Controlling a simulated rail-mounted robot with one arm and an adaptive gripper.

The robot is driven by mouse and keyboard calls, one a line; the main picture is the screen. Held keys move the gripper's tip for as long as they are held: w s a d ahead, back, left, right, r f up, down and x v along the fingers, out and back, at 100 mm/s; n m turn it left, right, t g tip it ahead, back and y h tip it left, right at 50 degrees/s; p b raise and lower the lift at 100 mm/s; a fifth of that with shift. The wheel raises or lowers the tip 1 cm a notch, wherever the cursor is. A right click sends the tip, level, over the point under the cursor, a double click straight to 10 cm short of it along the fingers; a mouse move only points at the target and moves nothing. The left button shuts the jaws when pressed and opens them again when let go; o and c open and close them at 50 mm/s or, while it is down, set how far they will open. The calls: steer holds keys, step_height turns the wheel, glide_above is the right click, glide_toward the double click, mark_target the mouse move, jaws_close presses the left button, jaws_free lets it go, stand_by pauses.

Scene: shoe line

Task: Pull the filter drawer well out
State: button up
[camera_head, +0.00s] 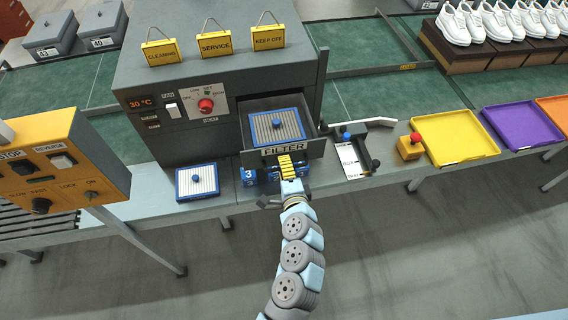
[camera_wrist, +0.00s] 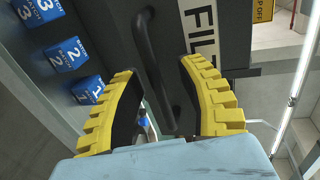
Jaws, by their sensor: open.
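The filter drawer (camera_head: 316,149) stands out of the front of the grey machine, with its front lettered FILTER. A grey ribbed filter (camera_head: 277,126) with a blue rim and blue knob lies inside it. My gripper (camera_head: 290,163) is at the drawer front, just below the label. In the wrist view, my gripper (camera_wrist: 158,70) is open, with yellow ridged fingers on either side of the drawer's dark bar handle (camera_wrist: 152,50). The handle runs between the fingers, and I see gaps beside it. In the head view my gripper hides the handle.
Blue numbered cubes (camera_head: 248,174) stand under the drawer, close to my gripper. A second blue-rimmed filter (camera_head: 197,181) lies left on the bench. A measuring device (camera_head: 352,158) stands right of the drawer, then a yellow tray (camera_head: 458,137). The floor in front is clear.

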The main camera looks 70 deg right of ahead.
steer(key=v, duration=0.6)
steer(key=shift+a, duration=0.15)
stand_by(0.6)
